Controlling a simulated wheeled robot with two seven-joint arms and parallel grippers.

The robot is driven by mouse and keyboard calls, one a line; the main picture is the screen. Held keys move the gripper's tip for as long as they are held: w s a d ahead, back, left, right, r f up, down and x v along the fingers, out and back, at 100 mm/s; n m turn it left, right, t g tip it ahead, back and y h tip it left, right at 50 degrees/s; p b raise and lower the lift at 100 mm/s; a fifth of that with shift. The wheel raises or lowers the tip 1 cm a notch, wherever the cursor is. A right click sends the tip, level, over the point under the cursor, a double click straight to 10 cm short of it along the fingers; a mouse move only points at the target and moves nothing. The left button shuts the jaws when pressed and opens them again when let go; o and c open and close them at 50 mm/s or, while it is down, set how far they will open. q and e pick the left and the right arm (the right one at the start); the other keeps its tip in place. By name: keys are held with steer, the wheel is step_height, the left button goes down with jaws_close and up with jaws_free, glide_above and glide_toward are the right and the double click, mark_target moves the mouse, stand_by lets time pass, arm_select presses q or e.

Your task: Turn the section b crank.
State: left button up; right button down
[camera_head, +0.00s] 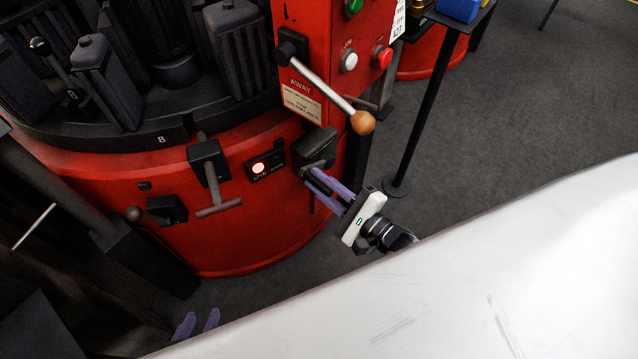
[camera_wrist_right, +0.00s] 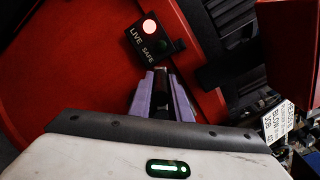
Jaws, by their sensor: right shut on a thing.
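A red drum-shaped machine (camera_head: 230,235) carries black crank blocks on its side. A crank with a T-shaped grey handle (camera_head: 218,208) hangs below the mark on the black rim, which reads B or 8. To its right, past a lamp panel, is another black crank block (camera_head: 315,147). My right gripper (camera_head: 310,178) is at this right block, its purple fingers shut on a dark crank handle (camera_wrist_right: 161,98), mostly hidden between them. My left gripper (camera_head: 197,323) shows only two spread purple fingertips, low in the head view, away from the machine; the rest is hidden.
The lamp panel (camera_head: 266,166) glows at LIVE; SAFE is dark. A lever with a wooden knob (camera_head: 362,122) sticks out from the red control box (camera_head: 325,50), above my right gripper. A thin black stand (camera_head: 425,115) is to the right. Grey floor (camera_head: 530,110) is clear there.

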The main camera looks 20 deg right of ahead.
steer(key=shift+r, duration=0.1)
stand_by(0.3)
steer(key=c, duration=1.6)
jaws_free()
steer(key=shift+c, duration=0.2)
steer(key=v, duration=1)
steer(key=shift+s+d, duration=0.1)
steer(key=shift+s, duration=0.05)
steer(key=s+a+f+n+g+h, duration=0.25)
steer(key=s+a+n+g, duration=0.25)
steer(key=a+n, duration=0.75)
steer(key=s+d+f+n+g+h, duration=0.1)
steer(key=s+d+n+g+h, duration=0.1)
steer(key=d+n, duration=0.4)
steer(key=s+n+g, duration=0.1)
steer(key=n, duration=0.4)
steer(key=shift+s+f+p, duration=0.25)
steer(key=shift+s+p, duration=0.05)
steer(key=shift+s, duration=0.05)
